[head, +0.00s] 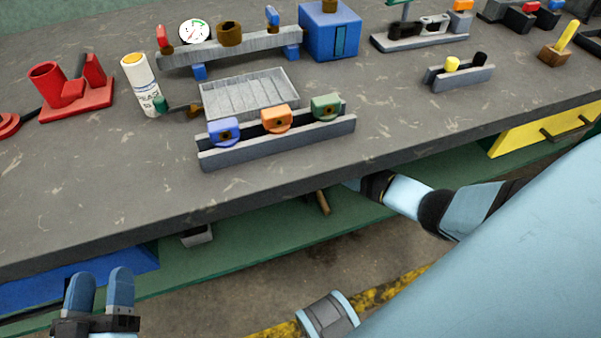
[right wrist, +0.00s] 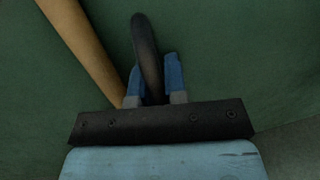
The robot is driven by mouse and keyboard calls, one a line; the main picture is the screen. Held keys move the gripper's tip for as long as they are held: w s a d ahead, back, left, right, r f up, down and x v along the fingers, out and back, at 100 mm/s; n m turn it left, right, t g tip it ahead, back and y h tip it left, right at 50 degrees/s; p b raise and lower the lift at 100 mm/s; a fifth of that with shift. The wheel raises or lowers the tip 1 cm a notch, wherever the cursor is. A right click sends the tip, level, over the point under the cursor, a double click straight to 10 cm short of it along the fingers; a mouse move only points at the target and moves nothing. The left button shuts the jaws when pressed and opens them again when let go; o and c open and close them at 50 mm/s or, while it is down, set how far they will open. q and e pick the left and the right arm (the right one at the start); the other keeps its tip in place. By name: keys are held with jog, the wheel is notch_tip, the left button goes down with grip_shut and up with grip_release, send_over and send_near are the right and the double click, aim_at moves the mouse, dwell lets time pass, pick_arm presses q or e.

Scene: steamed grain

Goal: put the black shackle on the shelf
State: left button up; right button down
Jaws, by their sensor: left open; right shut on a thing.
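The black shackle (right wrist: 147,40), a dark curved loop, stands up between the blue fingers of my right gripper (right wrist: 155,78) in the right wrist view. The gripper is shut on it. In the head view my right forearm reaches under the worktop's front edge, and its gripper and the shackle are hidden there. The green shelf (head: 262,247) runs below the worktop and its green surface fills the right wrist view (right wrist: 235,50). I cannot tell whether the shackle touches it. My left gripper (head: 101,280) is open and empty at the lower left, in front of the shelf.
A wooden handle (right wrist: 80,45) lies just left of the shackle; it shows under the worktop (head: 323,202). A small grey object (head: 197,236) and a blue drawer (head: 80,278) are further left. A yellow drawer (head: 530,134) is at right. Fixtures crowd the worktop (head: 90,180).

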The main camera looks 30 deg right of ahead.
jog(key=shift+r, duration=0.1)
jog(key=c, duration=1.1)
grip_release()
jog(key=shift+c, duration=0.2)
pick_arm(q)
jog(key=shift+r, duration=0.1)
jog(key=shift+r, duration=0.1)
pick_arm(e)
jog(key=shift+r, duration=0.25)
pick_arm(q)
jog(key=a+f+g+y+p, duration=0.3)
jog(key=f+g+p, duration=0.1)
jog(key=f, duration=0.4)
jog(key=shift+s+a+f+y+p, duration=0.15)
jog(key=shift+s+f+y+p, duration=0.2)
jog(key=shift+s, duration=0.1)
pick_arm(e)
notch_tip(320, 180, up, 11)
jog(key=d, duration=0.2)
jog(key=shift+r, duration=0.15)
